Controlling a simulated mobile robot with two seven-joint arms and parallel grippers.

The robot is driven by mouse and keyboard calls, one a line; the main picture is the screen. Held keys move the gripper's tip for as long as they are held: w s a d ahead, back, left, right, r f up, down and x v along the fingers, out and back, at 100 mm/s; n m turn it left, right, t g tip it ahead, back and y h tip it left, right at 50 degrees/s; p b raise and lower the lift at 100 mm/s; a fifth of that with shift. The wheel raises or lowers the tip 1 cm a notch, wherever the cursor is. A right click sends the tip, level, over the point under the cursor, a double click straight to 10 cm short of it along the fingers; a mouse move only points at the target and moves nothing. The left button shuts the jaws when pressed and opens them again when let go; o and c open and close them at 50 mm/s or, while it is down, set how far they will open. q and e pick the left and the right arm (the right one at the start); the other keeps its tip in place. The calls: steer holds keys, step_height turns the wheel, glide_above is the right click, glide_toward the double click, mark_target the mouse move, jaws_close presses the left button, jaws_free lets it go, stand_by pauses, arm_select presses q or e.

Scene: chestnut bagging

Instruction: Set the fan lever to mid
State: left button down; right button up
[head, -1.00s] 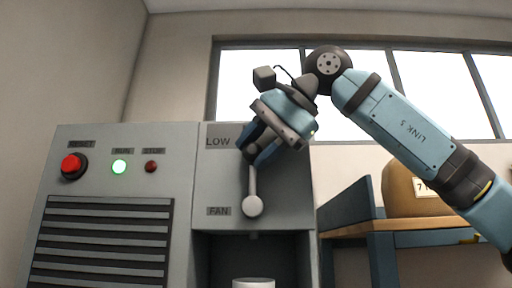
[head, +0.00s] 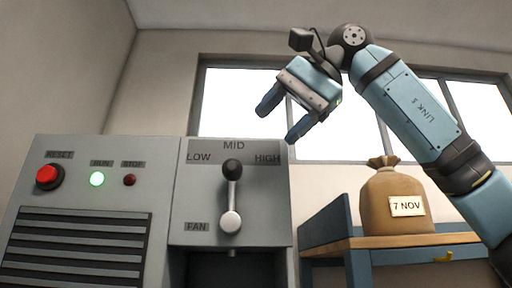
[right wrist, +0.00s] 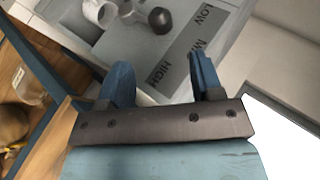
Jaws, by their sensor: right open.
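The fan lever (head: 232,190) is on the upright grey panel (head: 272,205). Its dark knob points straight up under the MID label, between LOW and HIGH, and its pale round pivot is below, beside the FAN label. My right gripper (head: 276,124) is open and empty, above and to the right of the knob, apart from it. In the right wrist view the dark knob (right wrist: 161,20) shows beyond the spread blue fingers (right wrist: 163,85), with nothing between them. My left gripper is not in view.
A tied sack (head: 393,205) labelled 7 NOV stands on a bench (head: 350,243) at right.

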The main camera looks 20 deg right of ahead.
steer(key=v, duration=0.3)
steer(key=shift+s+d+r, duration=0.1)
steer(key=shift+s+r, duration=0.05)
stand_by(0.6)
